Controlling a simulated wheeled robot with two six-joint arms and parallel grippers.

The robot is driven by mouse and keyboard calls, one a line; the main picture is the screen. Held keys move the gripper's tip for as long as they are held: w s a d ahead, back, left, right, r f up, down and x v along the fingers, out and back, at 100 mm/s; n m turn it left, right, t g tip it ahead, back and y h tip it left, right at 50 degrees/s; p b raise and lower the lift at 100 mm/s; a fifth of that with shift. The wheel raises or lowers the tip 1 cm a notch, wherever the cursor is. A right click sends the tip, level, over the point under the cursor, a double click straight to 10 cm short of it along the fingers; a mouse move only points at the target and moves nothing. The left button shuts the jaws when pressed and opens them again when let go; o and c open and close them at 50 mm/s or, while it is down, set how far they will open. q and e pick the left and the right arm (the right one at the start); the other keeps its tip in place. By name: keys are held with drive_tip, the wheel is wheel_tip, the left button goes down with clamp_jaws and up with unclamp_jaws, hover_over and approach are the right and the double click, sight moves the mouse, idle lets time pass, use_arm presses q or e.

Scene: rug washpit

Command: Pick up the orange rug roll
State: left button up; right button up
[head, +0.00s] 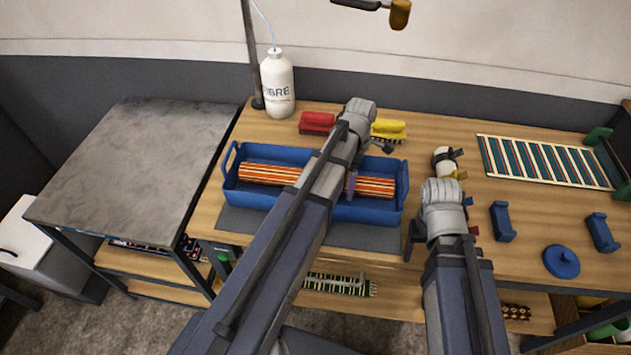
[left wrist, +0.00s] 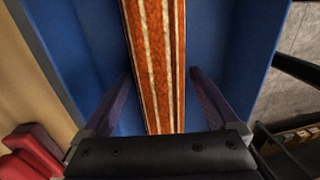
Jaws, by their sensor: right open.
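The orange rug roll (head: 268,174), with cream and dark stripes, lies lengthwise in a blue tray (head: 372,213) on the wooden bench. My left arm crosses over the tray and hides the roll's middle. My left gripper (head: 351,184) is over the right part of the roll. In the left wrist view, my left gripper (left wrist: 161,75) is open, with one dark finger on each side of the orange rug roll (left wrist: 155,35); I see gaps between fingers and roll. My right gripper (head: 440,236) is open and empty near the bench's front edge, right of the tray.
Red (head: 317,122) and yellow (head: 388,128) brushes and a white bottle (head: 278,85) stand behind the tray. Blue holders (head: 502,222), a blue disc (head: 561,262) and a striped rug (head: 545,162) lie to the right. A grey-topped table (head: 135,155) stands left.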

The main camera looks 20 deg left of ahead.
use_arm(q)
clamp_jaws()
idle(0.6)
